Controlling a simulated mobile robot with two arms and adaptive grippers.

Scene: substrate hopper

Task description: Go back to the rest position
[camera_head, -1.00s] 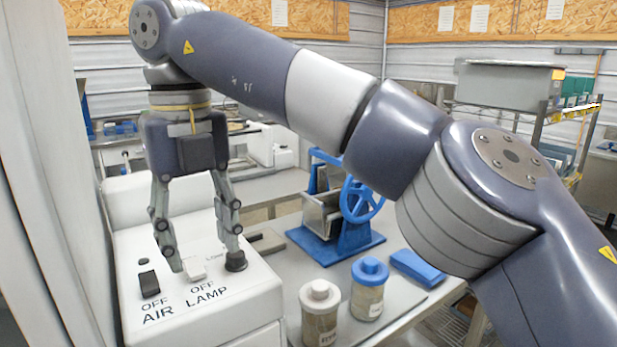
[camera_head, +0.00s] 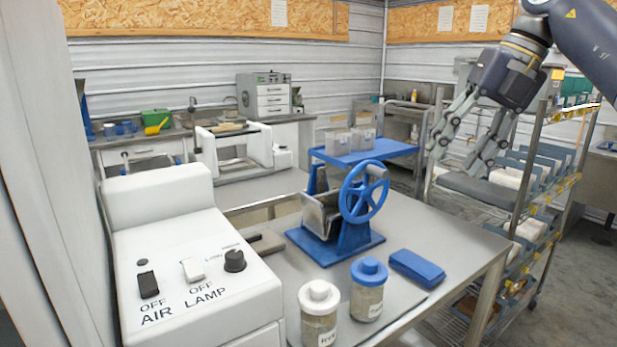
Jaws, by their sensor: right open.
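My right gripper (camera_head: 462,150) hangs at the upper right, pointing down and to the left. Its two fingers are apart and nothing shows between them. It is in the air in front of the wire shelf rack, well clear of the switch box. The white switch box (camera_head: 160,195) at the left has a black AIR switch (camera_head: 148,285), a white LAMP switch (camera_head: 193,269) and a black knob (camera_head: 235,261). Both switches have OFF printed by them. My left gripper is not in the picture.
A shelf rack (camera_head: 522,222) with bins stands at the right. Space above the switch box is free.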

